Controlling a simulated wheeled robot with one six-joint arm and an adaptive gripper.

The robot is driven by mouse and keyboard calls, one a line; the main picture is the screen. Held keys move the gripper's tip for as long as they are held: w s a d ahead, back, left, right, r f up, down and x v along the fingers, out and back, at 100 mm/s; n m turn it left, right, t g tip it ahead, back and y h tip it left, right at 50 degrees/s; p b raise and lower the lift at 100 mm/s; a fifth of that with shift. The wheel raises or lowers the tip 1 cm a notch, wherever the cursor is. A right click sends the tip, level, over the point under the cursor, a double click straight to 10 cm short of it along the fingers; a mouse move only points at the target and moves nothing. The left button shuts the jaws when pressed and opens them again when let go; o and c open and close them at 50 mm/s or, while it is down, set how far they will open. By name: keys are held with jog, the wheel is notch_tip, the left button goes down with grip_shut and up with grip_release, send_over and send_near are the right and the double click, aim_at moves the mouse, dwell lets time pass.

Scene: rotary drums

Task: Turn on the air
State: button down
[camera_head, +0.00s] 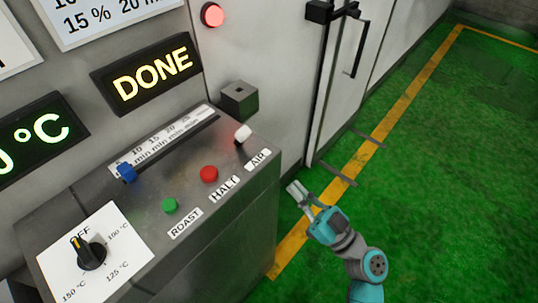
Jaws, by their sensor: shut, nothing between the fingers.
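A white switch (243,133) sits at the right end of the control panel (230,165), behind a label (257,158) that seems to read AIR. My gripper (294,188) is shut and empty. It is in front of and to the right of the panel, apart from the switch, over the floor near the yellow line.
The panel also carries a red HALT button (209,173), a green ROAST button (170,205), a blue slider (127,172) and a black dial (91,253) pointing at OFF. A DONE display (152,73) and a lit red lamp (212,14) are above. A door handle (361,48) juts out behind. Green floor (440,180) at the right is clear.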

send_near(242, 127)
jog(key=x, duration=0.2)
jog(key=f+x, duration=0.1)
jog(key=x, duration=0.1)
jog(key=shift+w+a+r, duration=0.2)
jog(key=shift+w+a, duration=0.1)
jog(key=shift+a, duration=0.25)
jog(key=shift+w+a+r+g+h, duration=0.15)
jog(key=shift+r+g+h, duration=0.15)
jog(key=shift+r+h, duration=0.1)
dwell(0.4)
jog(key=shift+w+a+r+g+h, duration=0.2)
jog(key=shift+a+r+g+h, duration=0.15)
jog(key=shift+h, duration=0.2)
jog(key=shift+w+a+r+g+h, duration=0.15)
jog(key=shift+r+g+h, duration=0.15)
jog(key=shift+g+h, duration=0.2)
jog(key=shift+w+a+r+g+h, duration=0.3)
jog(key=shift+g+h, duration=0.2)
jog(key=shift+h, duration=0.1)
jog(key=shift+w+a+r+g+h, duration=0.25)
jog(key=shift+a+g+h, duration=0.1)
jog(key=shift+g+h, duration=0.15)
jog(key=shift+w+a+g+h, duration=0.2)
jog(key=shift+a+g+h, duration=0.1)
jog(key=shift+h, duration=0.15)
jog(key=shift+d, duration=0.15)
